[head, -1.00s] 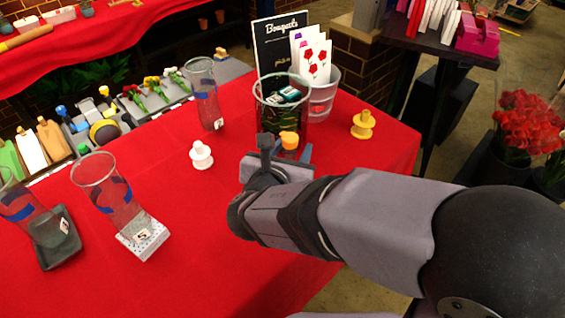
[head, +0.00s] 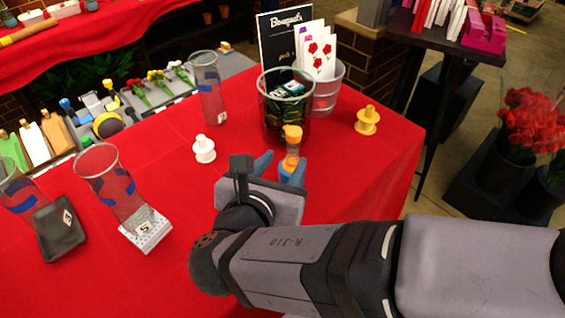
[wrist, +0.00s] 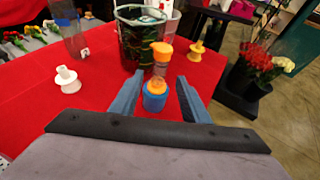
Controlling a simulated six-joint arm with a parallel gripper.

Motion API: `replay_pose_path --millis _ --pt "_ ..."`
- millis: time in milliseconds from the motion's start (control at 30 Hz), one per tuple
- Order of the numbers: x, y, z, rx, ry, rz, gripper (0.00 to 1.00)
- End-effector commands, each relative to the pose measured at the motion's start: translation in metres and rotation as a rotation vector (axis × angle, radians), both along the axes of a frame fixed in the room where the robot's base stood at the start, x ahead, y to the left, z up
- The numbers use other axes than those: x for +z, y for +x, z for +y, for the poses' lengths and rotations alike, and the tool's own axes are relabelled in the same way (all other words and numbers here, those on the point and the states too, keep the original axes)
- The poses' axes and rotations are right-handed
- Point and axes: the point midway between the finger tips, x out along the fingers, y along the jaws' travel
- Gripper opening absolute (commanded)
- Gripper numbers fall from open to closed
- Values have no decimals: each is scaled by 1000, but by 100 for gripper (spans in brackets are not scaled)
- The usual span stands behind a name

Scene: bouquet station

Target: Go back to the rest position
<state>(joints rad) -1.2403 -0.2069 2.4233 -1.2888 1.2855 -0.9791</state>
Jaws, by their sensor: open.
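My gripper (head: 278,167) is over the front part of the red table, with its blue fingers apart. In the wrist view my gripper (wrist: 158,97) is open, and a small blue item with an orange top (wrist: 154,95) shows between the fingers. An orange-capped item with a greyish body (wrist: 161,58) stands just beyond it; its cap also shows in the head view (head: 292,132). I cannot tell whether the fingers touch the blue item. In the head view my gripper hides part of these items.
A dark-patterned clear container (head: 286,110) stands behind the gripper. A white spool (head: 203,149) is to the left, a yellow spool (head: 367,121) to the right. The red tablecloth (head: 345,190) is bare to the right.

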Motion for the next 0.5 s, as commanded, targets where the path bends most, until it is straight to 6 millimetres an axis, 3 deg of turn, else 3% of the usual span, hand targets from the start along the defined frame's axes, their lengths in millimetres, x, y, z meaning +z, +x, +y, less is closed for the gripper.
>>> replay_pose_path --millis 367,500 --pt "0 0 -1 -3 1 1 42" --pt "-9 2 -15 -70 39 33 42"
